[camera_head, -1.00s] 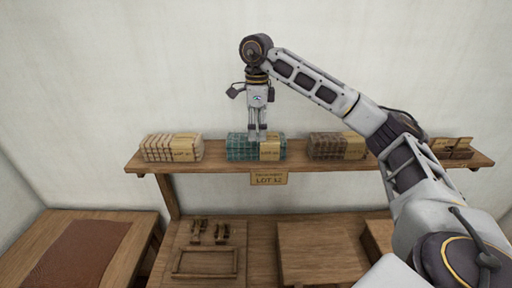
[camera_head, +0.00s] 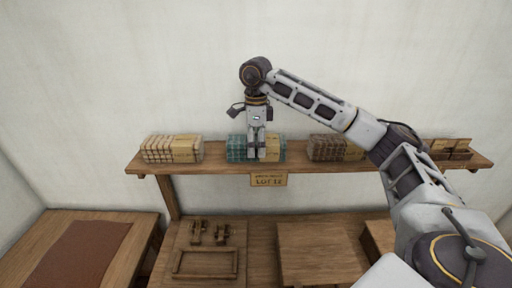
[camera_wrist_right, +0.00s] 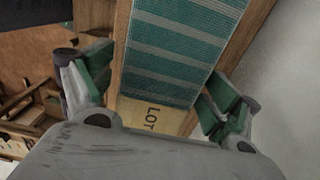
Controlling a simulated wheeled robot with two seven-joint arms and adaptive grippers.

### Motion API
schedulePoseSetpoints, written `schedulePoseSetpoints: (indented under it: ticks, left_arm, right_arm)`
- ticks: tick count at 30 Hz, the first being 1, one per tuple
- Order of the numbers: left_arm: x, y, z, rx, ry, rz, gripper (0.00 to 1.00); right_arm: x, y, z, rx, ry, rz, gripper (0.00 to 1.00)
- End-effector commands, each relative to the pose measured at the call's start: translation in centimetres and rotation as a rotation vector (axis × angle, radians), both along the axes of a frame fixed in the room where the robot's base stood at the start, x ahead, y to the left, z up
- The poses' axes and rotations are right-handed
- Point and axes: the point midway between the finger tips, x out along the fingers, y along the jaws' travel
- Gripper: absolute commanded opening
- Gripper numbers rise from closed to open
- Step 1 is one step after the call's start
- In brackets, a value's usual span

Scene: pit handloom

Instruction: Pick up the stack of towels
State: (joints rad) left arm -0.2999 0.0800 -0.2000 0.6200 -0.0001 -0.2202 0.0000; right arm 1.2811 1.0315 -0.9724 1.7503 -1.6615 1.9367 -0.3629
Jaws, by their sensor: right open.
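The towel stack (camera_head: 236,150) is green with pale stripes and has a tan paper band at its right end. It lies in the middle of the wooden shelf. It also shows in the right wrist view (camera_wrist_right: 175,50), with "LOT" on the band. My right gripper (camera_head: 256,156) points down at the stack. In the wrist view its open fingers stand on either side of the stack, with visible gaps. Whether they reach below its top is hard to tell. My left gripper is out of view.
The shelf (camera_head: 210,167) also bears a cream-brown stack (camera_head: 158,149) on the left, a brown stack (camera_head: 322,147) and a compartmented box (camera_head: 452,149) on the right. A "LOT 12" sign (camera_head: 269,180) hangs from the front edge. Wooden tables stand below.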

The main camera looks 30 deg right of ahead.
Motion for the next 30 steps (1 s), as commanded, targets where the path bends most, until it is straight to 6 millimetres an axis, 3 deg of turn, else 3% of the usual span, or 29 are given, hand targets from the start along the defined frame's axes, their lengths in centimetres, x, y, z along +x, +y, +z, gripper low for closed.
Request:
schedulePoseSetpoints:
  ticks: [14, 26, 30]
  left_arm:
    - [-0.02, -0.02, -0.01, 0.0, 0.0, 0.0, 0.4]
    - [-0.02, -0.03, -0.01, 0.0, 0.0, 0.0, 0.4]
    - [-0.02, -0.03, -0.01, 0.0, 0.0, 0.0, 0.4]
  right_arm:
    - [-0.01, 0.01, -0.16, 0.0, 0.0, 0.0, 0.89]
    - [0.01, 0.01, -0.15, 0.0, 0.0, 0.0, 0.39]
    - [0.01, 0.01, -0.12, 0.0, 0.0, 0.0, 0.36]
